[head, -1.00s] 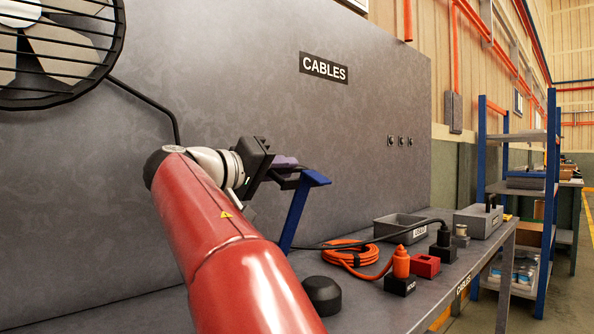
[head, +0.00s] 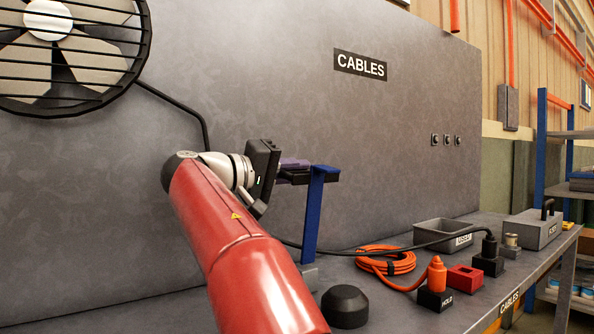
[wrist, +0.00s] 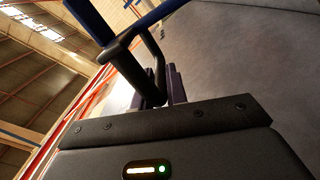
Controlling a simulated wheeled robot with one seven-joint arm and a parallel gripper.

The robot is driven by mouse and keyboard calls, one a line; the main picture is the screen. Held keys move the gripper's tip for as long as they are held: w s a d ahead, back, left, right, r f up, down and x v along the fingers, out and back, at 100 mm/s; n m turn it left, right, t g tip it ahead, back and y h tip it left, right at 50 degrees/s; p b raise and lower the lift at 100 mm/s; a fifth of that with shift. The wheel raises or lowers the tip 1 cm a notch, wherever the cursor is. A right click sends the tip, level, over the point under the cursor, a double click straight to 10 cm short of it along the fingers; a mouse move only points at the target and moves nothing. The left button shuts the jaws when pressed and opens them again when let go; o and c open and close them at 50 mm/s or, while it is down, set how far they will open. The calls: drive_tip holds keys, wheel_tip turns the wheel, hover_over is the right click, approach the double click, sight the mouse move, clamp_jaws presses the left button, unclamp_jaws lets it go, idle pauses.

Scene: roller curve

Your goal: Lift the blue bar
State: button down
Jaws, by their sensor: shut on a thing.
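The blue bar (head: 312,215) stands almost upright above the bench in the head view. A short blue crosspiece is at its top, and its lower end meets a grey part partly hidden by my red arm. In the wrist view the blue bar (wrist: 155,15) crosses the top, with a black looped handle (wrist: 128,62) beside it. My gripper (head: 300,173), with purple fingers, is at the bar's top end. It is shut on the black handle of the bar; the fingers (wrist: 172,88) partly hide the contact.
The bench holds a black dome (head: 345,307), an orange cable coil (head: 385,262), an orange plug on a "HOLD" block (head: 435,300), a red block (head: 465,279), a grey tray (head: 432,232) and a grey box (head: 533,230). A fan (head: 65,55) hangs on the back panel.

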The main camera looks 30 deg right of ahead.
drive_tip(key=c, duration=1.5)
unclamp_jaws()
drive_tip(key=shift+w+f, duration=0.3)
drive_tip(key=shift+f, duration=0.25)
drive_tip(key=shift+o, duration=0.2)
drive_tip(key=shift+s+a+r, duration=0.1)
drive_tip(key=shift+r, duration=0.1)
drive_tip(key=a, duration=0.7)
drive_tip(key=shift+s+a, duration=0.25)
drive_tip(key=shift+a, duration=0.15)
